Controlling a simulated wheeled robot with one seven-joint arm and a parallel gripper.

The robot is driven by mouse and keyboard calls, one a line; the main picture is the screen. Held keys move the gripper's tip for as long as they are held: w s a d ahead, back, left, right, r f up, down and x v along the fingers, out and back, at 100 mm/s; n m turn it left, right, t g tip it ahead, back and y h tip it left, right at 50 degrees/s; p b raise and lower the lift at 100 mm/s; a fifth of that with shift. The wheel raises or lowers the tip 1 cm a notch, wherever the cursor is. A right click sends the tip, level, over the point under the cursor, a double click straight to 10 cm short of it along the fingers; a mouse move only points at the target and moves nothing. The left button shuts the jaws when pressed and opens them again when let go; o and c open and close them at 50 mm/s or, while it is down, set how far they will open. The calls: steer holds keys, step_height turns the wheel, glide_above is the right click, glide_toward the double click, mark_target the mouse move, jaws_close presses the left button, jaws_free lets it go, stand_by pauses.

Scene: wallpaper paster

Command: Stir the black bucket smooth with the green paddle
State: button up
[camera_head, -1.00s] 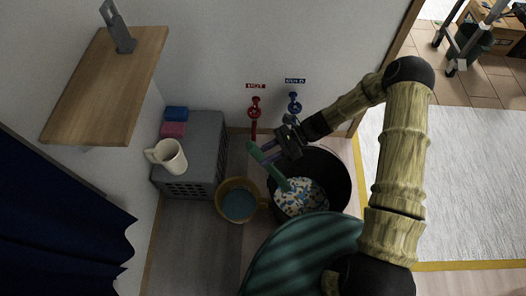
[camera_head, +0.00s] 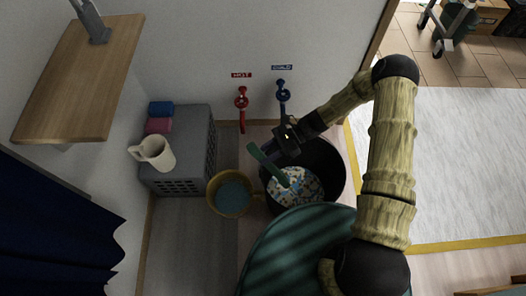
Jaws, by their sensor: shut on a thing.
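The black bucket (camera_head: 335,180) stands on the floor below the taps, right of centre. It holds a pale mix (camera_head: 295,190) with blue, tan and dark flecks that looks lumpy. The green paddle (camera_head: 264,161) leans to the upper left, with its lower end in the mix. My gripper (camera_head: 277,150) is at the bucket's back left rim, shut on the paddle near its middle. The gripper partly hides the far rim, and the paddle's lower end is hidden in the mix.
A tan bucket (camera_head: 211,203) with blue liquid stands left of the black bucket. A grey crate (camera_head: 204,150) bears a cream jug (camera_head: 153,152), a pink block (camera_head: 159,126) and a blue block (camera_head: 161,108). A red tap (camera_head: 241,98) and blue tap (camera_head: 282,92) are on the wall.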

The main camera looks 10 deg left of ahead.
mark_target(283, 175)
steer(key=shift+w+d+f+b, duration=0.35)
steer(key=shift+d+f+b, duration=0.8)
steer(key=shift+f+b, duration=1.15)
steer(key=shift+w+d+f+b, duration=0.3)
steer(key=shift+d+f+b, duration=0.95)
steer(key=shift+f, duration=2.05)
steer(key=shift+w+d+f+b, duration=0.35)
steer(key=shift+d+f+b, duration=0.65)
steer(key=shift+f+b, duration=1.35)
steer(key=shift+d+f+p, duration=0.15)
steer(key=shift+f+p, duration=0.15)
steer(key=shift+f, duration=0.35)
